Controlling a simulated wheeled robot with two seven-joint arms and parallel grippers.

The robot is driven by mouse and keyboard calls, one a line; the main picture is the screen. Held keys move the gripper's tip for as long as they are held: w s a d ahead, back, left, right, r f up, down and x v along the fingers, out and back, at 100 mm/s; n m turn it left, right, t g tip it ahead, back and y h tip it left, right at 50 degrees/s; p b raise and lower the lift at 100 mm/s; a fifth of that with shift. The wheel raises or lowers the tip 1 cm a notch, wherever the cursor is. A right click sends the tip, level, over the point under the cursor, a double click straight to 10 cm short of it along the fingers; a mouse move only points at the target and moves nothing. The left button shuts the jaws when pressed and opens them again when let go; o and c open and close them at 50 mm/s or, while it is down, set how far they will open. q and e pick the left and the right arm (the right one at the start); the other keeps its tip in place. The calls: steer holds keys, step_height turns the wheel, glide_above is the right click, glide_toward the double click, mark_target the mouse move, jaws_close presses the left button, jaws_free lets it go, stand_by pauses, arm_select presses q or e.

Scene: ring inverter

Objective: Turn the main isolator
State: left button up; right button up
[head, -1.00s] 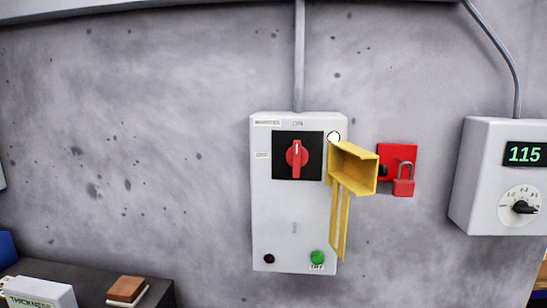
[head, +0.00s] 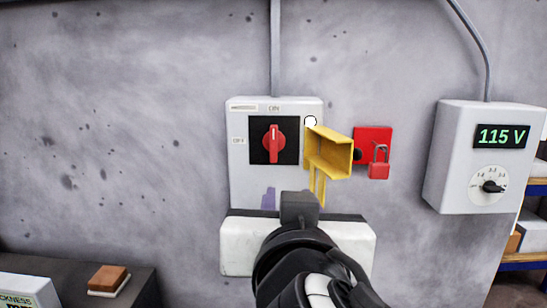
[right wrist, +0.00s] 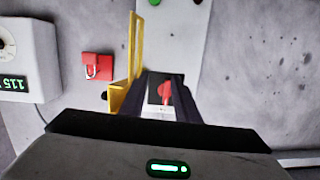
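The main isolator's red handle (head: 274,144) stands upright on a black square plate (head: 288,126), pointing to the ON label, on a white wall box (head: 240,180). A yellow hinged cover (head: 332,152) stands swung out to the right of the handle. My right gripper (head: 300,206) is below the handle in the head view and hides the box's lower part. In the right wrist view, its two dark fingers (right wrist: 164,88) are apart, with the red handle (right wrist: 166,93) showing between them, apparently still ahead and ungripped. My left gripper is not in view.
A red plate with a padlock (head: 378,168) is right of the cover. A grey box (head: 465,155) reading 115 V, with a dial, is further right. A brown-topped block (head: 108,279) lies on a dark surface at lower left. The wall left of the isolator is clear.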

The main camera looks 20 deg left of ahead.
steer(key=t, duration=0.2)
glide_toward(273, 142)
steer(key=s, duration=0.2)
steer(key=p+x, duration=0.1)
steer(key=x, duration=0.2)
steer(key=p+x, duration=0.1)
steer(key=x, duration=0.2)
steer(key=p+x, duration=0.1)
steer(key=x, duration=0.2)
steer(key=shift+w+d+r, duration=0.1)
steer(key=shift+w+d, duration=0.15)
steer(key=shift+d, duration=0.05)
steer(key=shift+w+a, duration=0.15)
steer(key=shift+w, duration=0.25)
steer(key=shift+c, duration=0.4)
jaws_close()
